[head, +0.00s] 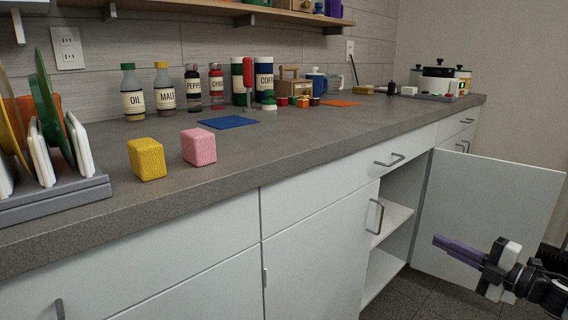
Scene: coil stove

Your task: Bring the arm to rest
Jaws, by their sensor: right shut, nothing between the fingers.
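My right gripper (458,250) is at the lower right, in front of the open cabinet door. Its purple fingers lie together and point left, and nothing is between them. It is below counter height and apart from the counter. My left gripper is not in the picture.
The grey counter (300,150) holds a yellow block (147,159), a pink block (198,146), a dish rack (60,197) and several bottles and jars. A cabinet door (490,205) stands open at the right, beside a shelf (390,222). The counter's middle front is clear.

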